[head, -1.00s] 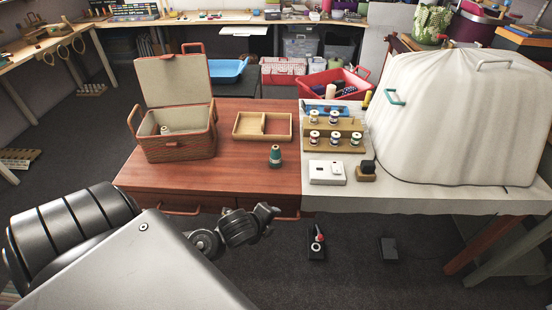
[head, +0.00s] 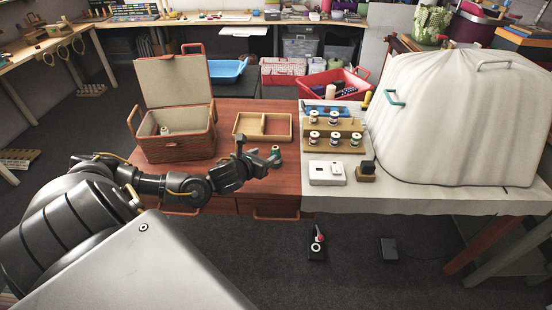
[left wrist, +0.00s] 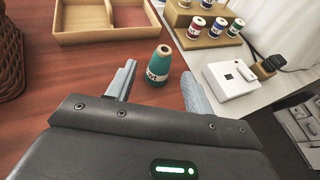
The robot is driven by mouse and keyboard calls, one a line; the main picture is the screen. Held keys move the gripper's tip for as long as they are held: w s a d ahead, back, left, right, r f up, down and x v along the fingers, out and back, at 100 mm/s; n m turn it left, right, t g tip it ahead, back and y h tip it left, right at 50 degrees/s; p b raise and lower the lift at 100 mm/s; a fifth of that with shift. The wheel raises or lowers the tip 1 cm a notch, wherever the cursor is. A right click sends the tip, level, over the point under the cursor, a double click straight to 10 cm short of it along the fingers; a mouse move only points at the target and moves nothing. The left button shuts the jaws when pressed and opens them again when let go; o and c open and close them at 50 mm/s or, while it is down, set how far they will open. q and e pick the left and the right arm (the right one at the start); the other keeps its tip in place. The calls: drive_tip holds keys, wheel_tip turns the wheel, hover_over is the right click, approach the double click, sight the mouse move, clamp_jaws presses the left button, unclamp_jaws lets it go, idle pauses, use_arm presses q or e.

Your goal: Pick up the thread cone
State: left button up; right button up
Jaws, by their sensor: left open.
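The teal thread cone (left wrist: 158,66) stands upright on the reddish wooden table, with a label on its side. In the head view only its upper part (head: 276,152) shows, partly hidden behind my left gripper (head: 258,160). In the left wrist view my left gripper (left wrist: 160,88) is open, with one finger on each side and the cone ahead, between the lines of the fingers. The fingers are apart from it. My right gripper is not in view.
An open wicker basket (head: 180,145) stands at the left of the table. A divided wooden tray (head: 264,138) lies behind the cone. To the right are a spool rack (head: 335,143), a white box (head: 327,173) and a covered machine (head: 450,120).

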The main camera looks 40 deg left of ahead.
sight(274, 150)
use_arm(q)
drive_tip(key=x, duration=0.3)
drive_tip(key=shift+w+f, duration=0.15)
drive_tip(key=shift+w, duration=0.05)
drive_tip(key=shift+d+r+b+x, duration=0.1)
drive_tip(key=shift+b+x, duration=0.05)
drive_tip(key=shift+x, duration=1.15)
drive_tip(key=shift+d+r+b+x, duration=0.1)
drive_tip(key=shift+d+b+x, duration=0.05)
drive_tip(key=shift+x, duration=1.15)
drive_tip(key=c, duration=1.1)
